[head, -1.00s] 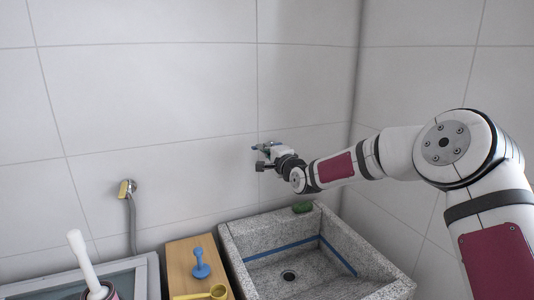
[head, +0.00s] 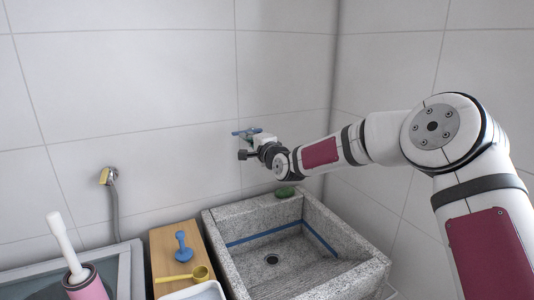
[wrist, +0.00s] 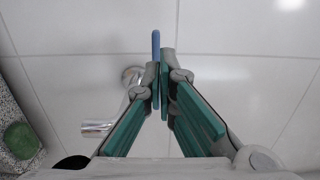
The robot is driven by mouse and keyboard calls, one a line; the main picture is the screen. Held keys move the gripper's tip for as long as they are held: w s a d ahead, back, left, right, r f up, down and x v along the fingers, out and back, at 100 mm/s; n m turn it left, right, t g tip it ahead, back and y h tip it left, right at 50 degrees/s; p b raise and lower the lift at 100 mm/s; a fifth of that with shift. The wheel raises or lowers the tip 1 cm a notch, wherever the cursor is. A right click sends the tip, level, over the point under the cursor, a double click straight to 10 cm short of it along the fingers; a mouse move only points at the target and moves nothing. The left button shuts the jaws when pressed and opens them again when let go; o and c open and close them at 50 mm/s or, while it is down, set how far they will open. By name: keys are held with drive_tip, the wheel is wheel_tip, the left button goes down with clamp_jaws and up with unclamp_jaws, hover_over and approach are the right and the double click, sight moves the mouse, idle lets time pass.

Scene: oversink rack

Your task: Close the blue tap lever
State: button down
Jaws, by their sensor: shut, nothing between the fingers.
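The blue tap lever (head: 246,131) shows at the back wall above the stone sink, just at the tip of my gripper (head: 258,137).
The stone sink (head: 225,268) is below, with a green object (head: 285,191) on its back rim. To its left are a wooden board (head: 164,240) with a blue plunger-like item (head: 183,250) and a yellow scoop (head: 199,274). A yellow-ended hose (head: 107,176) hangs on the wall.

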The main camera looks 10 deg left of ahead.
drive_tip(key=s+d+r+n+g+h, duration=0.1)
drive_tip(key=s+d+n+g+h, duration=0.6)
drive_tip(key=s+d, duration=2.1)
drive_tip(key=s+d+n+g+h, duration=0.1)
drive_tip(key=s+d, duration=0.2)
drive_tip(key=s, duration=0.5)
drive_tip(key=s+d+f+n+g+h, duration=0.1)
drive_tip(key=s+d, duration=0.2)
drive_tip(key=s, duration=0.6)
drive_tip(key=s+d+f+n+g+h, duration=0.1)
drive_tip(key=s+d, duration=0.1)
drive_tip(key=s, duration=0.7)
drive_tip(key=shift+d+f+n+h, duration=0.15)
drive_tip(key=shift+d+n+h, duration=0.15)
drive_tip(key=shift+d+h, duration=0.1)
drive_tip(key=shift+s, duration=0.1)
